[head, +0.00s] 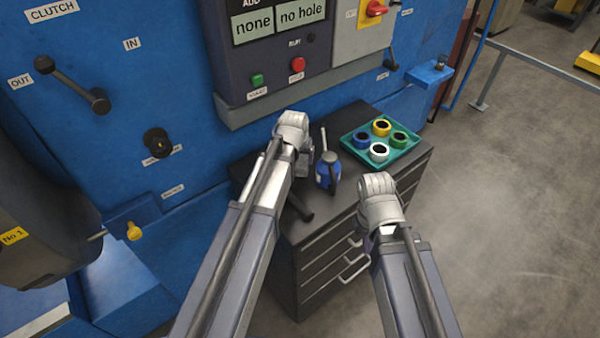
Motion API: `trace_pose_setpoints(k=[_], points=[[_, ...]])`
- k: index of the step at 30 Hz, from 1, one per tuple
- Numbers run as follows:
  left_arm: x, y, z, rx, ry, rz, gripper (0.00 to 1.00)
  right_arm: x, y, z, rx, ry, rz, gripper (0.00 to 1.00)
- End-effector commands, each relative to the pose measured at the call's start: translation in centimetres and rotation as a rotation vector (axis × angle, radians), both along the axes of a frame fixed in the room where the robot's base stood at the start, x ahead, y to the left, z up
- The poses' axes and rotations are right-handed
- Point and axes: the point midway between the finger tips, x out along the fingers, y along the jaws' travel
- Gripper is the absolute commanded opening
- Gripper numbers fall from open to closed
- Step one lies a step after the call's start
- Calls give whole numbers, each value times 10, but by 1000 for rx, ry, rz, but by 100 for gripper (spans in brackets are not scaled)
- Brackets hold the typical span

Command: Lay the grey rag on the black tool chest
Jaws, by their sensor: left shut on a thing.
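The black tool chest (400,190) stands in front of the blue machine, with drawers and handles on its front. I cannot make out the grey rag. My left gripper (305,168) is over the left part of the chest top, beside a blue bottle with a dark spout (328,172). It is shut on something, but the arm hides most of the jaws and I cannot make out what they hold. My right gripper (367,241) is in front of the chest's drawers. Its wrist hides most of it, and its jaws cannot be read.
A teal tray (404,154) with several coloured rings stands at the chest's back right. A dark rod-like thing (302,210) shows by my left forearm. The blue machine's panel (90,130) rises behind the chest. The grey floor (510,220) at right is clear.

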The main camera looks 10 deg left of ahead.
Motion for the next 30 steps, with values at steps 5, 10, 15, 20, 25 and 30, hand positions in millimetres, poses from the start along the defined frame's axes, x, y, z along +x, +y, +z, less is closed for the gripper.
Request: trace_pose_setpoints(k=[5,10,15,20,25,30], points=[[0,0,-2,0,0,0,24,0,0,-3,0,0,0,0],[0,0,-20,0,0,0,24,0,0,-20,0,0,-1,0],[0,0,-39,0,0,0,24,0,0,-39,0,0,-2,0],[0,0,-37,0,0,0,24,0,0,-37,0,0,-2,0],[0,0,-38,0,0,0,24,0,0,-38,0,0,-2,0],[0,0,-40,0,0,0,86,0,0,-40,0,0,-2,0]])
